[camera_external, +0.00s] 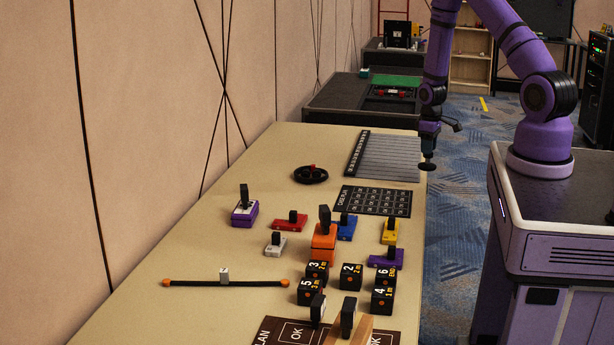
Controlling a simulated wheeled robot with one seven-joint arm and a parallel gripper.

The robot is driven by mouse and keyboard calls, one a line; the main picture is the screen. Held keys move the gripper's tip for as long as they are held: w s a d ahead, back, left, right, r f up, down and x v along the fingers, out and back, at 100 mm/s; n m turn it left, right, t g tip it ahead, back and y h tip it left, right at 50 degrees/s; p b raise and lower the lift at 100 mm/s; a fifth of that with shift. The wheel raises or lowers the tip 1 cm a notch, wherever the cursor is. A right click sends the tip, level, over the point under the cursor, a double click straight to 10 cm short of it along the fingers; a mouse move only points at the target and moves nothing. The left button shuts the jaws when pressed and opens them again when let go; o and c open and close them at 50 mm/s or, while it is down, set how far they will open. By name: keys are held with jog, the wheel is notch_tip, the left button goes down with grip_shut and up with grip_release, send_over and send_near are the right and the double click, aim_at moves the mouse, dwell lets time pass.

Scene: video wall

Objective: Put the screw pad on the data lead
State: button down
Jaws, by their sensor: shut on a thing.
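My gripper (428,151) points down beyond the table's right edge, well above the floor. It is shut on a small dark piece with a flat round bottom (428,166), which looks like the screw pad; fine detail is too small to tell. A black ring-shaped coil with a red part (310,175) lies on the table left of the gripper. I cannot tell which of these two is the data lead.
A grey slatted panel (385,155) and a dark printed card (374,201) lie near the gripper. Several coloured blocks with black knobs, including an orange one (323,243), and black numbered cubes (351,276) crowd the near middle. The table's (205,255) left side is mostly clear.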

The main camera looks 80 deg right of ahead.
jog(key=w+a+r+n, duration=0.1)
jog(key=w+a, duration=0.4)
jog(key=w, duration=0.7)
jog(key=w+a+r+n, duration=0.15)
jog(key=w+a, duration=0.35)
jog(key=w, duration=0.7)
send_over(311, 170)
jog(key=shift+m, duration=0.45)
jog(key=shift+a+f, duration=0.2)
jog(key=shift+f, duration=2.05)
jog(key=shift+f, duration=0.2)
jog(key=c, duration=0.7)
grip_release()
jog(key=shift+c, duration=0.2)
jog(key=shift+r, duration=0.1)
